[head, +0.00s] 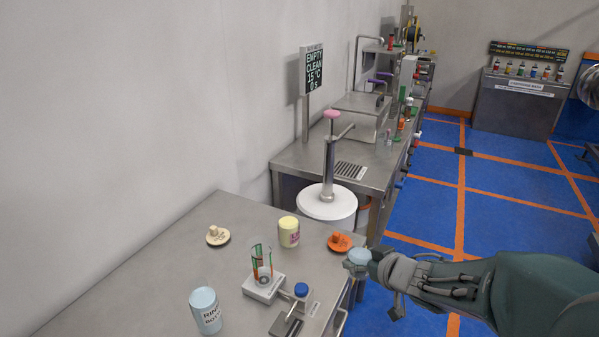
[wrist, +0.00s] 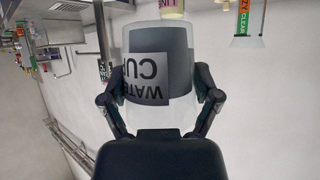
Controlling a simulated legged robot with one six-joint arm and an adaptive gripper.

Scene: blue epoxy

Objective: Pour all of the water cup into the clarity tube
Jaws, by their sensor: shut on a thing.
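The water cup (head: 357,258) is pale and translucent, with a "WATER CUP" label that reads upside down in the wrist view (wrist: 147,80). My gripper (head: 372,262) is shut on the cup, with one finger on each side in the wrist view (wrist: 160,85). The cup is at the right edge of the near bench, to the right of the clarity tube. The clarity tube (head: 262,260) is clear with green and red marks and stands upright on a small metal base. It also shows at the upper right of the wrist view (wrist: 249,20). The water level is not clear.
A blue-capped item (head: 301,290) is beside the tube base. A white drum with a pump (head: 328,203) stands behind.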

